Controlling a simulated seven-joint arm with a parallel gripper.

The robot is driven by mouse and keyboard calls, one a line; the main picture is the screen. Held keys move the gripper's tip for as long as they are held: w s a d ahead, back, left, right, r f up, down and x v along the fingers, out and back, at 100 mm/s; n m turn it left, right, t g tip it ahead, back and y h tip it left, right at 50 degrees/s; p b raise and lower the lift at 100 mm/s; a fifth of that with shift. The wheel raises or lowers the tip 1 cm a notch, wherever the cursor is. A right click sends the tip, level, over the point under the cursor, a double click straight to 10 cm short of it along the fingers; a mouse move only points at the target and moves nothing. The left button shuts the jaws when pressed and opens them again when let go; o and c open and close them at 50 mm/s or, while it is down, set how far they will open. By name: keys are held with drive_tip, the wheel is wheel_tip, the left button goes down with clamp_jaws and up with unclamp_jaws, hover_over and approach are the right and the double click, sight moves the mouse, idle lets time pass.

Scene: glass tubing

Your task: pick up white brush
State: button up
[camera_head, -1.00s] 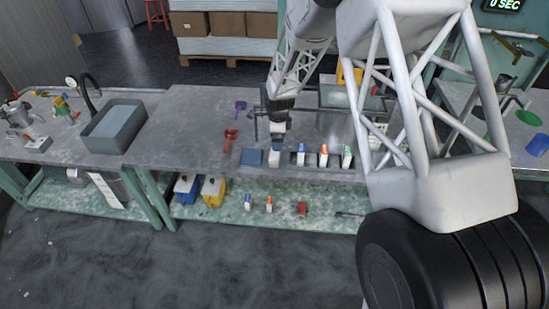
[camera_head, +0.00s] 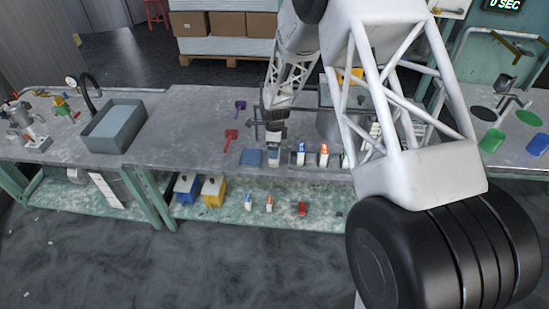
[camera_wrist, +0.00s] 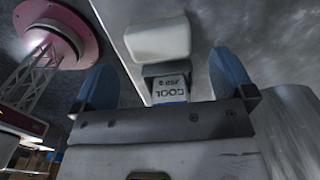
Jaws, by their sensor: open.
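Orange-topped (camera_head: 323,154) and blue-topped (camera_head: 300,153) white items stand close to the right. A blue square (camera_head: 251,157) lies to the left, with red (camera_head: 230,140) and purple (camera_head: 240,106) tools beyond.

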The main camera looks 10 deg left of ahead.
drive_tip(key=shift+f, duration=0.2)
drive_tip(key=shift+s+f, duration=0.1)
drive_tip(key=shift+f, duration=2.4)
drive_tip(key=c, duration=0.9)
drive_tip(key=shift+o, duration=0.2)
drive_tip(key=shift+r, duration=0.15)
